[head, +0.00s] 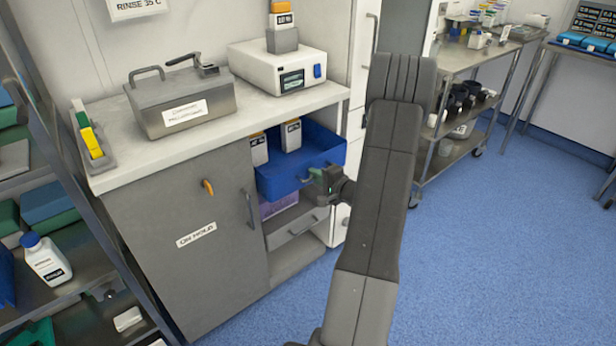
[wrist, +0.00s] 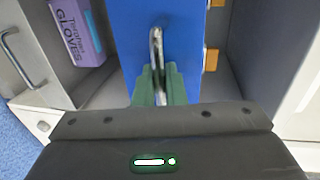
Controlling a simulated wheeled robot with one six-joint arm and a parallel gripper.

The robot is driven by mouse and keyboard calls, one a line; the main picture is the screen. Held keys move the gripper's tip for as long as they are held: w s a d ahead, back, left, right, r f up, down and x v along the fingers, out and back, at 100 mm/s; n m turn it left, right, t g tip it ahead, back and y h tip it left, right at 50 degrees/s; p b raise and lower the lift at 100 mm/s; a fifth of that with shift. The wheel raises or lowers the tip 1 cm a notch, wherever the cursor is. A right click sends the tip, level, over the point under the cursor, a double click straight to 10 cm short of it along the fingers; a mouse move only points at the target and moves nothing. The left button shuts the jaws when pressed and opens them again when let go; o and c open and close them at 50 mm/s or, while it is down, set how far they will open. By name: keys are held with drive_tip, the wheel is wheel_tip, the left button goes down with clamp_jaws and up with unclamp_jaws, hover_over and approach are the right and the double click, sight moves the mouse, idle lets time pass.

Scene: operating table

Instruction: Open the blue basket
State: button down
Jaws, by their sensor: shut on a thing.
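The blue basket (head: 327,148) is a pull-out bin in the cabinet under the counter, and it sticks out past the cabinet front. Bottles with orange caps (head: 291,135) stand inside it. Its front face also fills the top middle of the wrist view (wrist: 180,25), with a metal handle (wrist: 156,45) on it. My gripper (head: 318,180) is at the basket's front. In the wrist view its green fingers (wrist: 160,85) are shut on the handle. My arm hides part of the floor and the cabinet's right side in the head view.
A box of gloves (wrist: 78,30) sits below the basket, above a grey drawer (head: 297,226). A grey cabinet door (head: 195,240) with an "on hold" label is at left. A metal box (head: 180,102) and a white device (head: 278,68) stand on the counter. Blue floor (head: 480,260) is clear at right.

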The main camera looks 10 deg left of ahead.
drive_tip(key=f+b+v, duration=0.2)
drive_tip(key=b+v, duration=0.2)
drive_tip(key=v, duration=0.5)
drive_tip(key=f+b+v, duration=0.2)
drive_tip(key=b+v, duration=0.2)
drive_tip(key=v, duration=0.6)
drive_tip(key=shift+s+d, duration=0.45)
drive_tip(key=shift+d, duration=0.15)
drive_tip(key=shift+f, duration=0.1)
drive_tip(key=c, duration=1.9)
unclamp_jaws()
drive_tip(key=p+v, duration=0.1)
drive_tip(key=v, duration=1.3)
drive_tip(key=shift+f+p, duration=0.1)
drive_tip(key=shift+p, duration=0.2)
drive_tip(key=shift+w, duration=0.1)
drive_tip(key=b+x, duration=0.2)
drive_tip(key=x, duration=1.1)
drive_tip(key=shift+w+a, duration=0.25)
drive_tip(key=shift+a, duration=0.15)
